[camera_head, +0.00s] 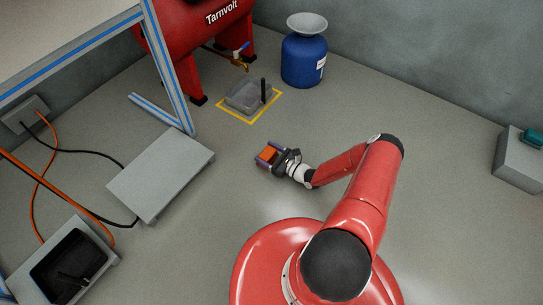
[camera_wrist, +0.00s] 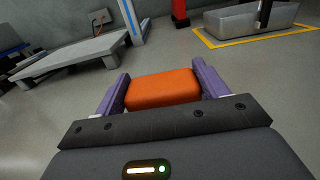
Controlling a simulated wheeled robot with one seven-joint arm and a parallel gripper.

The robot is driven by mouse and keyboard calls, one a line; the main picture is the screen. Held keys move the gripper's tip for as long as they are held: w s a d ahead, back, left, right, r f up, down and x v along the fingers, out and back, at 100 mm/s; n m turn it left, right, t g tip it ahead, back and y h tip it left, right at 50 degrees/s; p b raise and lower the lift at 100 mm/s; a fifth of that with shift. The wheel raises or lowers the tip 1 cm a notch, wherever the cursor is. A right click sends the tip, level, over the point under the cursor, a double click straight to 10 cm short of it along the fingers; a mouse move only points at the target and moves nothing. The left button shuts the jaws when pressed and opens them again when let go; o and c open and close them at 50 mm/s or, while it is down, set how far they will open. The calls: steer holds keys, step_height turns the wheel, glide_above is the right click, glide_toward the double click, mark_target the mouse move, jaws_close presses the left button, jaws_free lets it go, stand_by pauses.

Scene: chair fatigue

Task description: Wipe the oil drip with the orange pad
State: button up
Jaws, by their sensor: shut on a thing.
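My gripper (camera_head: 268,156) is shut on the orange pad (camera_head: 270,153) and holds it out over the open floor. In the wrist view the orange pad (camera_wrist: 162,88) sits between the two purple fingers of my gripper (camera_wrist: 163,88). A red tank (camera_head: 200,30) labelled Tarnvolt stands at the back with a brass tap (camera_head: 242,62) with a blue handle. Below the tap a grey tray (camera_head: 243,97) stands inside a yellow floor outline. A dark upright thing stands at the tray. I cannot make out an oil drip in either view.
A blue drum (camera_head: 304,60) with a funnel-like top stands right of the tray. A low grey platform (camera_head: 160,172) lies to the left, near a workbench leg (camera_head: 170,70). Cables run at the far left. A grey box (camera_head: 518,163) stands at the right. The middle floor is clear.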

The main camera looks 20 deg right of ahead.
steer(key=shift+b+x, duration=0.3)
steer(key=shift+x, duration=1.3)
steer(key=shift+b+x, duration=0.4)
steer(key=shift+x, duration=2.7)
step_height(320, 180, up, 12)
steer(key=p, duration=1)
steer(key=shift+r, duration=0.1)
